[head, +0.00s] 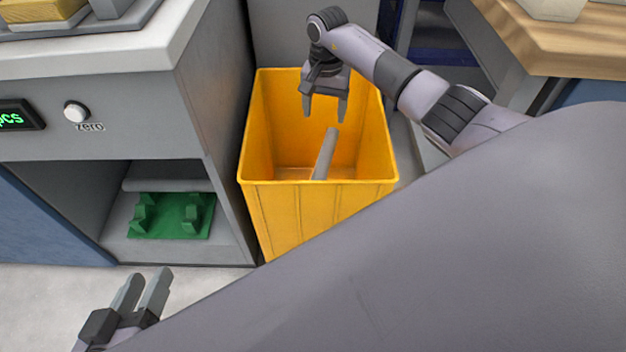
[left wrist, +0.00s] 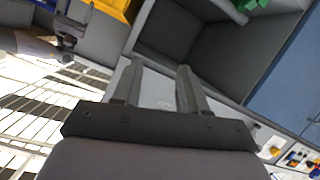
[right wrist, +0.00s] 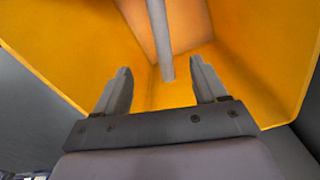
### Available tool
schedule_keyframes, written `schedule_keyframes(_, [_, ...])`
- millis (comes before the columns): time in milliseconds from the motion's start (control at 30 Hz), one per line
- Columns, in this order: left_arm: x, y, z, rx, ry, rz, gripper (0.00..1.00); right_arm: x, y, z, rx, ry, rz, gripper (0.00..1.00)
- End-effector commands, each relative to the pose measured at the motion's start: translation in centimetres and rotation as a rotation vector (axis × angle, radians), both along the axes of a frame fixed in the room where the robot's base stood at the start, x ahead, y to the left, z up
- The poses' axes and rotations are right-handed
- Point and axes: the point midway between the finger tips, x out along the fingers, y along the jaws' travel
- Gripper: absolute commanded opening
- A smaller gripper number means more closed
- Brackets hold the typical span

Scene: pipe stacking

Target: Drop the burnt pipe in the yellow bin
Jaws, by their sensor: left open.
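The yellow bin (head: 318,222) stands on the floor in the middle of the head view. A grey pipe (head: 326,153) is inside it, tilted, with its lower part hidden at the front rim. I cannot tell whether it rests or is still falling. My right gripper (head: 324,116) points down over the bin, open and empty, apart from the pipe. In the right wrist view the pipe (right wrist: 158,35) shows beyond the open fingers, against the bin's inner walls (right wrist: 262,60). My left gripper (head: 148,274) is open and empty at the lower left, away from the bin.
A grey counter (head: 210,95) with a display and a zero knob (head: 75,111) stands left of the bin. Its lower shelf holds a green holder (head: 170,216) and a grey cylinder (head: 167,184). A wooden-topped table (head: 560,45) is at the upper right.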

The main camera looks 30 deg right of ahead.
Motion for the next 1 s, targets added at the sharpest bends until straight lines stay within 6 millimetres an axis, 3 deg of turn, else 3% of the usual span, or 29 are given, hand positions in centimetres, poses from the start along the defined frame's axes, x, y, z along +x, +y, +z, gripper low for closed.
schedule_keyframes(233, [0.0, 0.0, 0.2, -0.002, 0.002, -0.001, 0.43, 0.0, 0.0, 0.5, -0.001, -0.001, 0.000, 0.72])
schedule_keyframes(433, [-0.1, -0.4, 0.8, -0.022, 0.034, -0.011, 0.43, 0.1, -0.1, 3.7, -0.002, -0.003, 0.000, 0.72])
schedule_keyframes(700, [0.3, 0.7, 0.8, 0.044, 0.023, 0.021, 0.43, 0.0, -0.1, 6.9, -0.001, -0.001, 0.000, 0.72])
schedule_keyframes(1000, [-0.2, 1.0, 0.1, 0.056, 0.038, 0.028, 0.43, 0.0, 0.0, 7.1, 0.000, 0.000, -0.001, 0.72])
